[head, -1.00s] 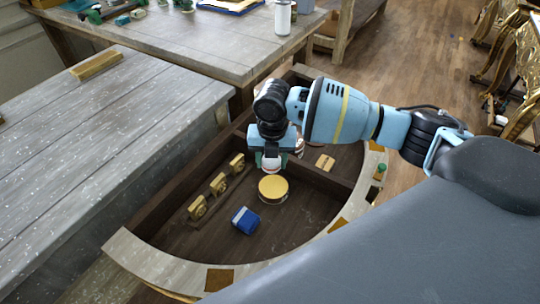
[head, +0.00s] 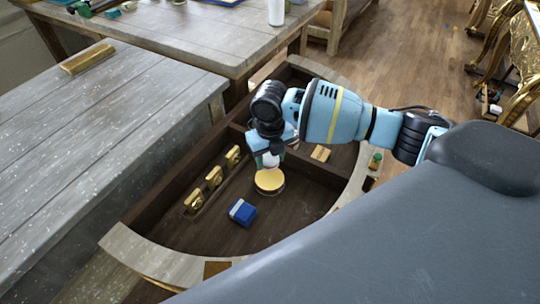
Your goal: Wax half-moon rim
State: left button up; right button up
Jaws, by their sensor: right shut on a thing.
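The half-moon console lies with its curved pale rim (head: 160,258) toward me, around a dark wooden interior. The rim's right part is partly hidden by my grey body. A round tin with a yellow top (head: 269,181) stands inside on the dark boards. My right gripper (head: 267,160) points down right over the tin's far edge. It is shut on a small whitish thing, mostly hidden by the fingers; I cannot tell whether this touches the yellow surface. My left gripper is not in view.
A blue block (head: 242,212) lies near the tin. Several brass fittings (head: 214,177) stand in a row to the left. A small wooden block (head: 320,153) and a green-topped item (head: 376,159) are to the right. A grey bench (head: 100,120) borders the left.

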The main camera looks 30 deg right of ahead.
jog(key=b, duration=0.2)
send_over(271, 179)
jog(key=shift+f, duration=2.4)
jog(key=shift+f+b, duration=0.35)
jog(key=shift+f, duration=0.1)
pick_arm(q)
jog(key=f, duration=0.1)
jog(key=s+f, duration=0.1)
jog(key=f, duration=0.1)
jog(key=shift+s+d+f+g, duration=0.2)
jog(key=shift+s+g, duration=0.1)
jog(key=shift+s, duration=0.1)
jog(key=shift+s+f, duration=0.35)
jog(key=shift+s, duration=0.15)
pick_arm(e)
jog(key=shift+a+f, duration=0.1)
jog(key=shift+f, duration=0.15)
jog(key=shift+f, duration=0.3)
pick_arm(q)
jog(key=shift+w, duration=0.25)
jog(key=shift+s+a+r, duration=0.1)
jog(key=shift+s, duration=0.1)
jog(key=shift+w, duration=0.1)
